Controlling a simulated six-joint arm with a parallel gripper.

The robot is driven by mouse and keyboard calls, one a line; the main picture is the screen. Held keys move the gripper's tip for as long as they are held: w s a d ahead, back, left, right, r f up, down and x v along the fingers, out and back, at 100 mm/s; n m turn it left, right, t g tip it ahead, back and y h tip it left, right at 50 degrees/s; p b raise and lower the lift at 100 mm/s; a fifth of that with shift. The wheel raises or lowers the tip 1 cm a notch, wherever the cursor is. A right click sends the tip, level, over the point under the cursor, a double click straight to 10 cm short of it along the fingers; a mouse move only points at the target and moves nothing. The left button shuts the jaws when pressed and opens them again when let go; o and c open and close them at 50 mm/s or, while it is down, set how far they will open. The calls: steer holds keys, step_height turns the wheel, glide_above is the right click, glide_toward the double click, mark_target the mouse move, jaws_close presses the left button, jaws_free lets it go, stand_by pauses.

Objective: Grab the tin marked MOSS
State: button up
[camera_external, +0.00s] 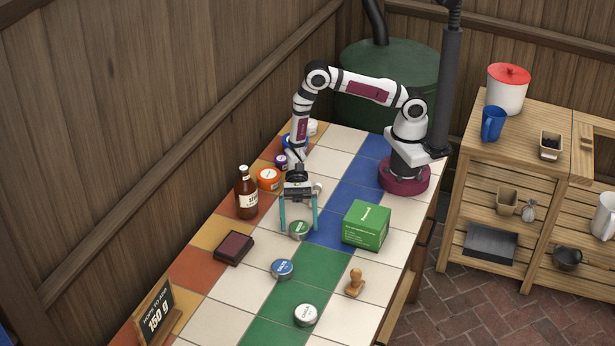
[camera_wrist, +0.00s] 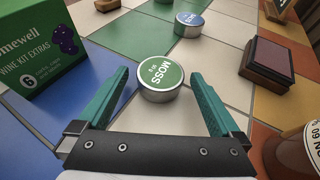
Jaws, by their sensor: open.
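The MOSS tin (camera_wrist: 160,77) is a small round silver tin with a green lid, standing flat on the tiled table. In the wrist view it lies just ahead of and between my open fingers, and the lettering on its lid can be read. In the external view the tin (camera_external: 299,230) sits at the tips of my gripper (camera_external: 298,229). My gripper also shows in the wrist view (camera_wrist: 163,85), its two teal fingers apart with nothing held.
A green box (camera_external: 366,225) stands to the right, a brown bottle (camera_external: 246,193) to the left. A dark ink pad (camera_external: 233,248), a blue-lidded tin (camera_external: 282,269), a white-lidded tin (camera_external: 306,315) and a wooden stamp (camera_external: 355,284) lie nearer the camera. Bare tiles separate them.

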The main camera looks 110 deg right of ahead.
steer(key=shift+w+a+f, duration=0.1)
steer(key=shift+a+f, duration=0.05)
steer(key=shift+a, duration=0.25)
steer(key=c, duration=1.3)
steer(key=shift+c, duration=0.2)
